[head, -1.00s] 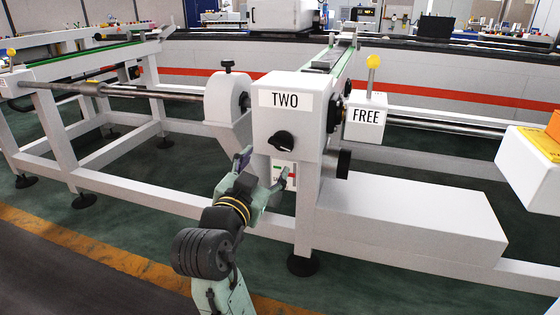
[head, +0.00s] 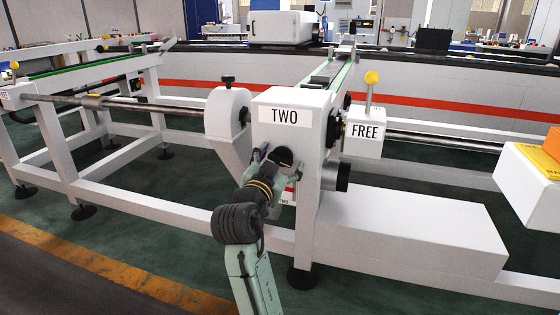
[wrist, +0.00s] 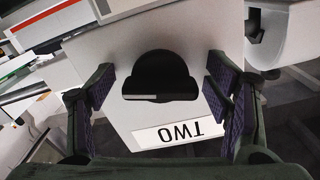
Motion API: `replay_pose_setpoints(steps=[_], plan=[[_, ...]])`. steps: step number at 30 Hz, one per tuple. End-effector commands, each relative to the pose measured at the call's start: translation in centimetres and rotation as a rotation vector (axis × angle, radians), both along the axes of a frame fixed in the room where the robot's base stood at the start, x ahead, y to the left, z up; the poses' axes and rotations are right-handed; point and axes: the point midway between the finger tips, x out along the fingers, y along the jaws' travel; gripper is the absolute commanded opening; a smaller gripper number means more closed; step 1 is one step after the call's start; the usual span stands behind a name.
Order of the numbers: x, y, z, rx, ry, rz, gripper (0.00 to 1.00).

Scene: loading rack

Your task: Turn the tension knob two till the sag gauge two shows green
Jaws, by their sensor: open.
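The black tension knob two (head: 283,156) is on the front of the white box labelled TWO (head: 285,116). In the wrist view the knob (wrist: 159,76) lies between my open fingers, with a gap on each side, and its light pointer line shows at its lower left. My gripper (head: 274,157) is at the knob in the head view, and its fingers (wrist: 157,92) show left and right in the wrist view. The sag gauge two (head: 288,194) is below the knob, mostly hidden behind my gripper; a red patch shows, but its reading cannot be told.
A white box labelled FREE (head: 365,132) with a yellow-knobbed lever (head: 371,79) stands right of box TWO. A rounded white housing (head: 228,115) is at its left. A low white block (head: 420,220) lies at the lower right. The floor in front is free.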

Motion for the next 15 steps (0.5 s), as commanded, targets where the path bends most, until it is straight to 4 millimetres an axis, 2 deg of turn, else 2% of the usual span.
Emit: replay_pose_setpoints(steps=[2, 15], plan=[[-0.02, 0.02, 0.0, 0.0, 0.0, 0.0, 0.72], [-0.04, 0.04, 0.0, -0.001, 0.0, 0.0, 0.42]])
